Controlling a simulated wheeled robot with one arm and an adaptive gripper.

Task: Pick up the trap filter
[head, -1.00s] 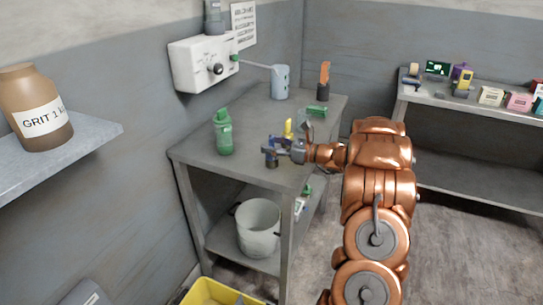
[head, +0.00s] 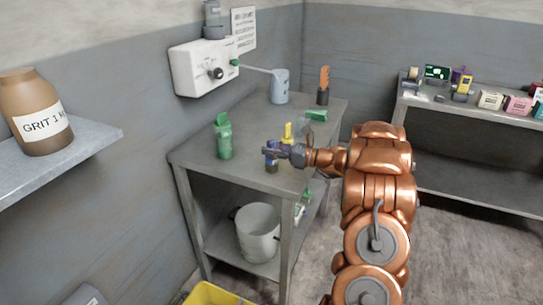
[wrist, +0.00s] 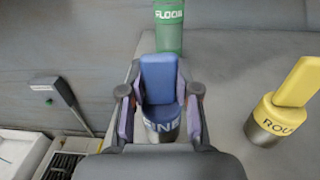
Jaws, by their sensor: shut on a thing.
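My gripper (head: 271,151) is over the front part of the grey table. In the wrist view my gripper (wrist: 160,98) has its two fingers on either side of a blue-handled piece (wrist: 159,78) and is shut on it. This piece has a grey round base lettered "FINE", partly hidden by the gripper; in the head view its base (head: 271,169) is at or just above the tabletop. A yellow-handled piece (wrist: 283,105) lettered "ROU" stands to the right, also seen in the head view (head: 287,135). I cannot tell from labels which piece is the trap filter.
A white bucket (head: 258,235) sits on the lower shelf.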

